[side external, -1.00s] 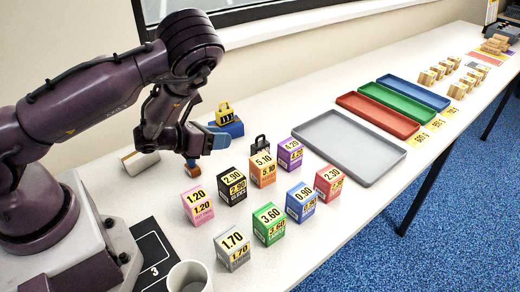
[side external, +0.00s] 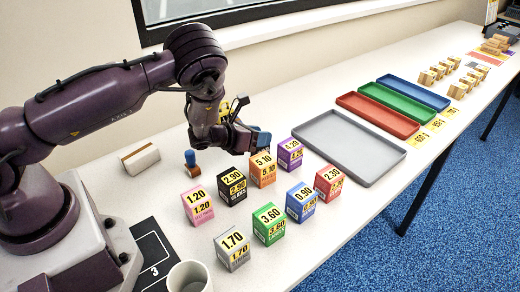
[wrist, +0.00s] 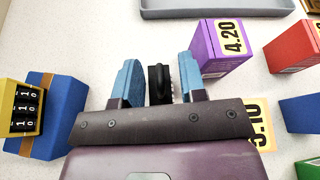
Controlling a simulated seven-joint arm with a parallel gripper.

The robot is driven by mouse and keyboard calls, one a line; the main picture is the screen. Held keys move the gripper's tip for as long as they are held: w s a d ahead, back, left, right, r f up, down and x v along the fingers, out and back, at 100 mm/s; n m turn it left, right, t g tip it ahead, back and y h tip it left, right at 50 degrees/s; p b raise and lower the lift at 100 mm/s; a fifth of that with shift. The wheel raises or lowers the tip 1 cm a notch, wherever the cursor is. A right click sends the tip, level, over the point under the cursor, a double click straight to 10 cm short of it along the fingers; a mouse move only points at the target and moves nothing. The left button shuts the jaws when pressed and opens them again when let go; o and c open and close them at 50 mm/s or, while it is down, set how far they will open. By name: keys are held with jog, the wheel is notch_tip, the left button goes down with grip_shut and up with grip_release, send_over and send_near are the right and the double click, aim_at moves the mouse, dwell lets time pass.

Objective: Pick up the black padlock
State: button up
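The black padlock (wrist: 159,85) stands between the two blue fingers of my gripper (wrist: 160,76) in the wrist view, with a narrow gap to each finger. In the side view my gripper (side external: 255,142) is low over the table, behind the orange 5.10 box, and hides the padlock. The fingers are apart and hold nothing.
The orange 5.10 box (side external: 263,171) and purple 4.20 box (side external: 289,154) stand close by. A yellow combination padlock (wrist: 20,108) is beside a blue block (wrist: 58,118) to the left in the wrist view. A grey tray (side external: 347,145) lies beyond. Several priced boxes stand in front.

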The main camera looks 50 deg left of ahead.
jog(key=shift+c, duration=0.4)
grip_shut()
jog(key=shift+s+d+f, duration=0.1)
dwell(0.8)
